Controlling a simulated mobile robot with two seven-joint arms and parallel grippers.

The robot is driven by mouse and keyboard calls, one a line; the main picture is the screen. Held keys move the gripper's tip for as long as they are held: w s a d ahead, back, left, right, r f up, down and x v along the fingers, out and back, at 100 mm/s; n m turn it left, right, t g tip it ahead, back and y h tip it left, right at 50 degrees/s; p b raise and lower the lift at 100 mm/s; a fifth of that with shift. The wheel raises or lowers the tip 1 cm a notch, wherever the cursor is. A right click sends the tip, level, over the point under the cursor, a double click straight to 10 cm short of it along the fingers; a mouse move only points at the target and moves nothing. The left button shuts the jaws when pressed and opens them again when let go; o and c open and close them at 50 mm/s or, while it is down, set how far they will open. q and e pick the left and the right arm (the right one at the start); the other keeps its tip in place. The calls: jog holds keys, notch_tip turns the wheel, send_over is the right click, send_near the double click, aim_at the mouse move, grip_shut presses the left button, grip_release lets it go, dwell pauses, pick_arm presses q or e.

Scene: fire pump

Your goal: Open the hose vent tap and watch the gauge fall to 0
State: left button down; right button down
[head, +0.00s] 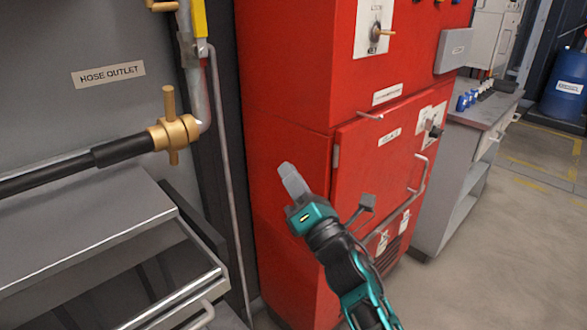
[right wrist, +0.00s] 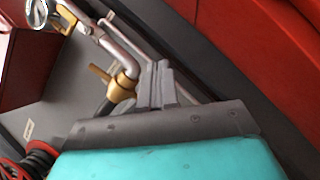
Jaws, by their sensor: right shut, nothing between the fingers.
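In the head view, my right gripper (head: 291,178) is in front of the left part of the red cabinet, with its fingers shut and empty. It is right of and below the brass hose coupling (head: 175,134), apart from it. The coupling joins the black hose (head: 70,168) to a grey pipe by the HOSE OUTLET label (head: 108,74). A brass fitting (head: 162,5) is cut off at the top edge. In the right wrist view, the shut fingers (right wrist: 156,82) appear beside the coupling (right wrist: 122,83). A round dial-like part (right wrist: 38,13) shows at top left, its reading not legible. I cannot tell which fitting is the vent tap.
The red cabinet (head: 290,70) has a door handle (head: 420,175) and a switch (head: 377,32). A yellow lever (head: 199,18) sits on the pipe. A grey metal bench (head: 75,225) stands at lower left. The floor (head: 480,250) is clear at right.

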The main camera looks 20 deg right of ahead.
pick_arm(q)
jog(key=shift+w+r, duration=0.1)
jog(key=shift+r, duration=0.35)
pick_arm(e)
jog(key=shift+s+d+f+m, duration=0.1)
jog(key=shift+f+m, duration=0.2)
jog(key=shift+m, duration=0.25)
jog(key=shift+s+d+f+m, duration=0.1)
jog(key=shift+f+m, duration=0.15)
jog(key=shift+m, duration=0.3)
pick_arm(q)
jog(key=shift+p, duration=0.3)
